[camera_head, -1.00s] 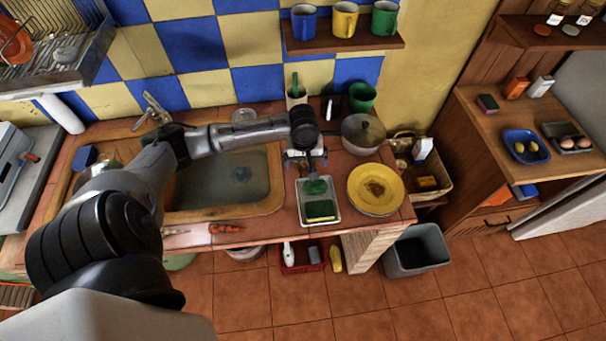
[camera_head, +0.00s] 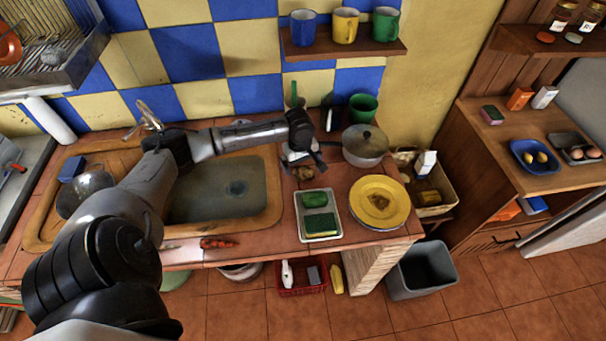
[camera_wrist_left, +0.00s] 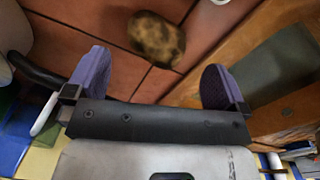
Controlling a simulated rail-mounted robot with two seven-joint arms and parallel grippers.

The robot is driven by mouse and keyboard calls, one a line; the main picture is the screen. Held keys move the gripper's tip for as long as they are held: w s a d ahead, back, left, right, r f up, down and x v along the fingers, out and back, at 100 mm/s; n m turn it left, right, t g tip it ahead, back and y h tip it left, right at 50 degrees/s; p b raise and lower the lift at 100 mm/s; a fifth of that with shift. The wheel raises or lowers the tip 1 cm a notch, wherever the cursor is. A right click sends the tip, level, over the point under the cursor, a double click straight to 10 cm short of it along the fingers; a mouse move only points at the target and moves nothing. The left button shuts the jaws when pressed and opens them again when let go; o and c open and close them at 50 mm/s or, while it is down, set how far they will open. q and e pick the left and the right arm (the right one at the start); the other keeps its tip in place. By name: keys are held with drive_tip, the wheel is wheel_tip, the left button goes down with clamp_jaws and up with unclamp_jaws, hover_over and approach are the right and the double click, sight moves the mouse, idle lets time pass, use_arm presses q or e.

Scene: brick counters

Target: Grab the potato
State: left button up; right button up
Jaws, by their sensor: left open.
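The potato (camera_head: 302,173) is a brown, mottled lump lying on the tiled counter, just behind the tray with the green things. In the left wrist view the potato (camera_wrist_left: 157,39) lies on the reddish tiles, beyond the fingers and roughly centred between them. My left gripper (camera_head: 302,158) is just above and behind the potato in the head view, partly hidden by its own wrist. In the left wrist view its two purple-padded fingers (camera_wrist_left: 155,82) are wide apart with nothing between them. My right gripper is not in view.
A metal tray (camera_head: 299,226) with green items lies in front of the potato. A yellow plate (camera_head: 360,212) and a lidded pot (camera_head: 364,150) stand to the right. The sink (camera_head: 270,200) is to the left. A green cup (camera_head: 363,107) stands behind.

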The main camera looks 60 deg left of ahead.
sight(304, 170)
use_arm(q)
drive_tip(key=shift+w+d+f+b, duration=0.15)
drive_tip(key=shift+f+b, duration=0.2)
drive_tip(key=shift+f, duration=1.05)
drive_tip(key=shift+w+d+f+b, duration=0.15)
drive_tip(key=shift+f+b, duration=0.15)
drive_tip(key=shift+f, duration=1.05)
drive_tip(key=shift+a, duration=0.15)
drive_tip(key=c, duration=1)
drive_tip(key=shift+o, duration=0.2)
drive_tip(key=shift+r, duration=0.1)
